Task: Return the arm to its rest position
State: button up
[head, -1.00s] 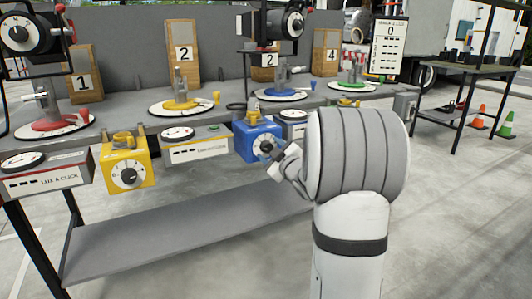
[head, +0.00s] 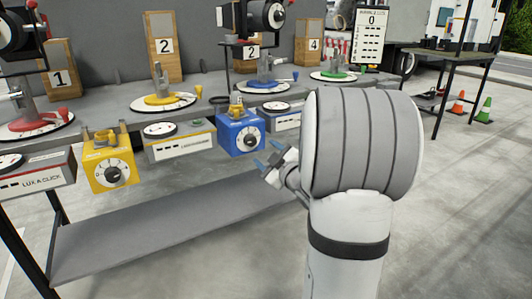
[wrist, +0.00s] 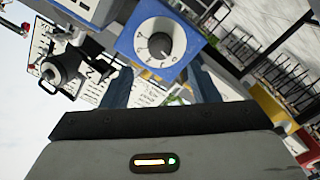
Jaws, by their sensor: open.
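My gripper (head: 269,163) is in front of the bench, just below and to the right of the blue box (head: 241,138) with a round white dial. Its two blue fingertips are apart, with nothing between them. In the wrist view my gripper (wrist: 158,90) shows its blue fingers spread, and the blue box (wrist: 190,58) with its dial lies straight ahead of them, apart from them. My white and grey arm fills the right middle of the head view and hides part of the bench.
A yellow dial box (head: 109,166) and grey meter boxes line the front edge of the bench (head: 120,113). A lower shelf (head: 150,225) runs beneath. Coloured round bases stand on top. A side table (head: 450,55) and cones (head: 484,110) stand at the right.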

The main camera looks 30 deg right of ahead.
jog(key=s+a+r+m+g+h+p, duration=0.2)
jog(key=s+a+r+m+g+p, duration=0.1)
jog(key=r+p, duration=0.45)
jog(key=s+a+r+m+g+h+p, duration=0.25)
jog(key=r+p, duration=0.35)
jog(key=p, duration=0.3)
jog(key=s+a+r+m+g+y+p, duration=0.1)
jog(key=s+a+r+g+y+p, duration=0.1)
jog(key=s+a+r+g+p, duration=0.3)
jog(key=s+a+r+m+g+y+p, duration=0.2)
jog(key=s+a+r+g+p, duration=0.3)
jog(key=s+a+p, duration=0.5)
jog(key=s+r+p, duration=0.2)
jog(key=s+p, duration=0.1)
jog(key=s, duration=0.3)
jog(key=shift+s+a+r, duration=0.2)
jog(key=shift+s+a, duration=0.05)
jog(key=shift+s, duration=0.15)
